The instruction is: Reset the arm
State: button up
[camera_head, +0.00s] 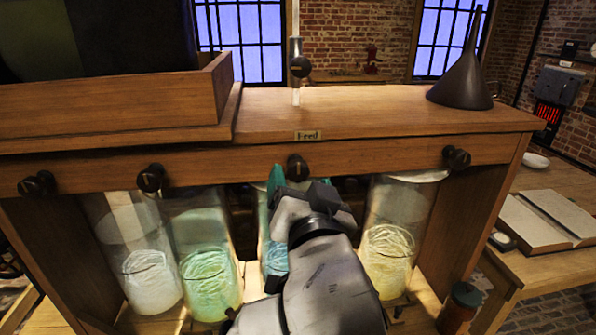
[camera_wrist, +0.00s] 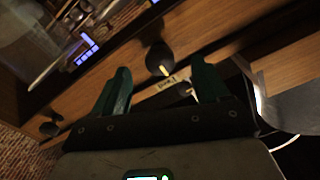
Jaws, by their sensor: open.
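My gripper (camera_wrist: 163,92) is open in the wrist view, its two green fingers apart. A dark knob (camera_wrist: 160,58) on the wooden front shows between and beyond the fingertips, and I cannot tell whether they touch it. Nothing is seen held between the fingers. In the head view my grey arm reaches up from the bottom centre to the front of the wooden cabinet (camera_head: 380,158), just below a dark knob (camera_head: 297,167) under the "Feed" label (camera_head: 307,135).
Glass jars stand under the cabinet top: a whitish one (camera_head: 145,280), a green one (camera_head: 211,285), a blue one behind my arm, and a yellow one (camera_head: 388,262). A dark funnel (camera_head: 462,90) stands on top.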

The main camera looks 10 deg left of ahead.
jog(key=shift+s, duration=0.1)
jog(key=s+d+f+g+h, duration=0.3)
jog(key=s+d+f+g, duration=0.1)
jog(key=d+f, duration=0.85)
jog(key=s+d+f+g+h, duration=0.2)
jog(key=s+d+f+g, duration=0.2)
jog(key=d+f, duration=0.8)
jog(key=s+d+f+g, duration=0.4)
jog(key=s+f, duration=0.4)
jog(key=s, duration=0.5)
jog(key=s+d+f+g, duration=0.4)
jog(key=s+f, duration=0.5)
jog(key=s, duration=0.4)
jog(key=shift+d+f+n, duration=0.15)
jog(key=shift+f+n, duration=0.15)
jog(key=shift+n, duration=0.1)
jog(key=shift+c, duration=0.4)
